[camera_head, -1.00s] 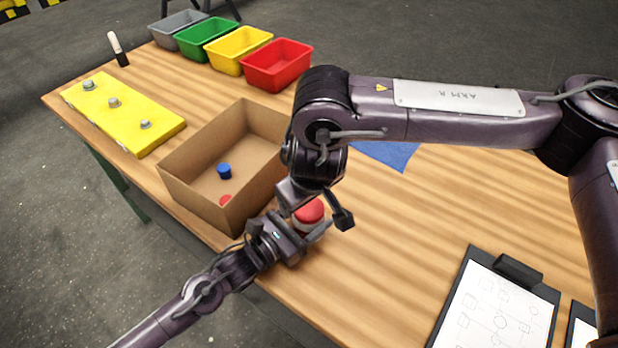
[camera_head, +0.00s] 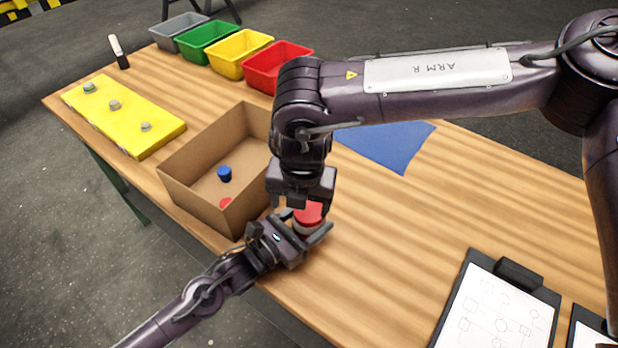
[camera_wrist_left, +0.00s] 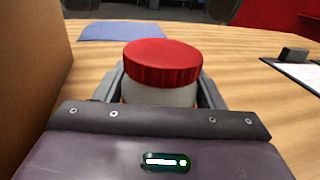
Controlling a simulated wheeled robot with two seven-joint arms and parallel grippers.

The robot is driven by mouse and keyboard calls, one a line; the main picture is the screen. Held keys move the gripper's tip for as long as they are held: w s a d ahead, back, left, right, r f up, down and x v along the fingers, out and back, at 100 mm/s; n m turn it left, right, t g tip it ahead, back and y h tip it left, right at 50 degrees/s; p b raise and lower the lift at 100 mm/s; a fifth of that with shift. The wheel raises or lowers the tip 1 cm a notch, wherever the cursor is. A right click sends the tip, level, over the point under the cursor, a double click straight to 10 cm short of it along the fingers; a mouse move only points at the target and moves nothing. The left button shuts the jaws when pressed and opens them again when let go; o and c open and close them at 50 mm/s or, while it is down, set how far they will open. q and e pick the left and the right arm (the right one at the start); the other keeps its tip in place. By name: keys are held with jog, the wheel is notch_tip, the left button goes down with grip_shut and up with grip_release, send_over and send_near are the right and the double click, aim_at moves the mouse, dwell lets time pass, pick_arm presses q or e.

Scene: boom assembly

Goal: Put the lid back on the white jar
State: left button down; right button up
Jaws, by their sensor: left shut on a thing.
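The white jar (camera_head: 302,228) stands on the table just right of the cardboard box. It also shows in the left wrist view (camera_wrist_left: 158,96). The red lid (camera_head: 309,213) is on top of the jar and looks level in the left wrist view (camera_wrist_left: 161,64); I cannot tell how tightly it sits. My left gripper (camera_head: 308,240) is shut on the jar from the near side, a finger on each side. My right gripper (camera_head: 300,202) is above the lid, pointing down. Its dark fingers stand apart at the top of the left wrist view, empty and clear of the lid.
The open cardboard box (camera_head: 200,195) is close on the left, holding a blue cap (camera_head: 224,173) and a red piece (camera_head: 226,202). A yellow board (camera_head: 125,118), coloured bins and a blue mat (camera_head: 390,146) lie farther back. A clipboard (camera_head: 495,305) is at right; the table between is free.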

aim_at(309, 210)
jog(key=n, duration=0.7)
jog(key=shift+w+r, duration=0.15)
jog(key=shift+r, duration=0.1)
jog(key=n, duration=0.4)
jog(key=shift+w+d+r+g, duration=0.15)
jog(key=shift+g, duration=0.15)
jog(key=n, duration=0.4)
jog(key=shift+w+d+r+n, duration=0.1)
jog(key=shift+w+r+n, duration=0.05)
jog(key=shift+r+n, duration=0.15)
jog(key=n, duration=0.4)
jog(key=shift+w+d+r+g, duration=0.15)
jog(key=shift+w+r+g, duration=0.05)
jog(key=shift+g, duration=0.1)
jog(key=n, duration=0.4)
jog(key=shift+w+d+r+n, duration=0.15)
jog(key=shift+w+r+n, duration=0.05)
jog(key=shift+r+n, duration=0.15)
jog(key=n, duration=0.4)
jog(key=r+n, duration=0.1)
jog(key=n, duration=0.1)
jog(key=shift+w+d+n+g+h, duration=0.25)
jog(key=shift+w+g+h, duration=0.05)
jog(key=shift+f, duration=4)
jog(key=shift+c, duration=0.3)
